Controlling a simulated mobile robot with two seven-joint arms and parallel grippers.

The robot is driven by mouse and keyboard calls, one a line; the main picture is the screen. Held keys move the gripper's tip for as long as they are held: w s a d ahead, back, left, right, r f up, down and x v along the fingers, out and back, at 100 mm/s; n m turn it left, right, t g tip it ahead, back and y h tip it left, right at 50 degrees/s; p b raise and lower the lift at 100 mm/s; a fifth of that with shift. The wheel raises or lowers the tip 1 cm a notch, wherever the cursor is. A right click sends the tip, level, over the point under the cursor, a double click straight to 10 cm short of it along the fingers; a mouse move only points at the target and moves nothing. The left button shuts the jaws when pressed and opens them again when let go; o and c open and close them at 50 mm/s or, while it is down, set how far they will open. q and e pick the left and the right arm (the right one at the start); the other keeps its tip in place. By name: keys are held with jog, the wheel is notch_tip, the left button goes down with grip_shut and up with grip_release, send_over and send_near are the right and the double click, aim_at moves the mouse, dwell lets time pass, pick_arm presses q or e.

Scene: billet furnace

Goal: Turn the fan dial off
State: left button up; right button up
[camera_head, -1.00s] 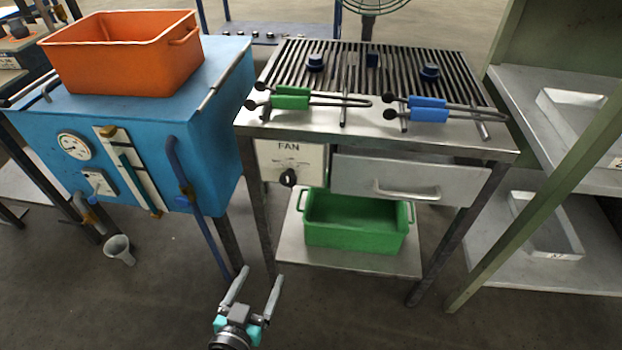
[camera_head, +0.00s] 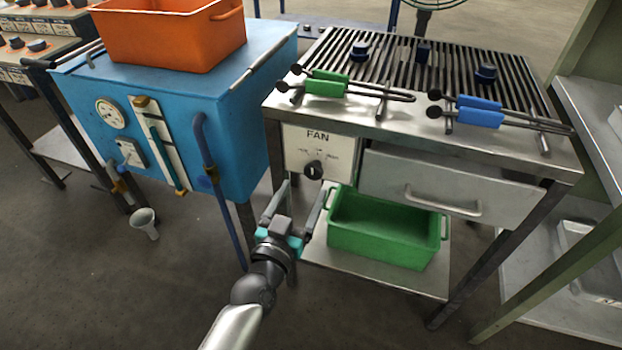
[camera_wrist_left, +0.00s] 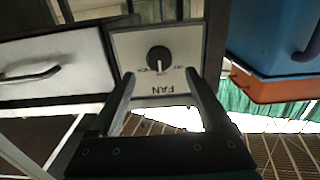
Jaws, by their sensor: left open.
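The fan dial (camera_head: 314,171) is a round black knob on a white panel marked FAN (camera_head: 318,150), at the front left of the grill table. The dial also shows in the left wrist view (camera_wrist_left: 159,59), where the panel appears upside down. My left gripper (camera_head: 302,188) is open and empty, its fingers pointing up toward the panel, just below the dial. In the left wrist view the two fingers (camera_wrist_left: 160,85) stand apart on either side of the FAN label, with the dial past their tips. They do not appear to touch it. My right gripper is not in view.
A drawer with a handle (camera_head: 443,203) is right of the panel. A green bin (camera_head: 385,235) stands on the shelf below. A blue box (camera_head: 235,120) with a bent pipe (camera_head: 203,150) stands to the left. Tongs with green (camera_head: 327,83) and blue grips lie on the grill.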

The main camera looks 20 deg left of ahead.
aim_at(312, 173)
pick_arm(q)
jog(key=shift+w+d+b, duration=0.1)
jog(key=shift+w+b, duration=0.65)
jog(key=shift+w, duration=2.2)
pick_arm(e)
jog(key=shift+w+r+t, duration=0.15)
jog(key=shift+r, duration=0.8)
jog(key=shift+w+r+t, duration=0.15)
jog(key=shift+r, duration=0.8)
pick_arm(q)
grip_shut()
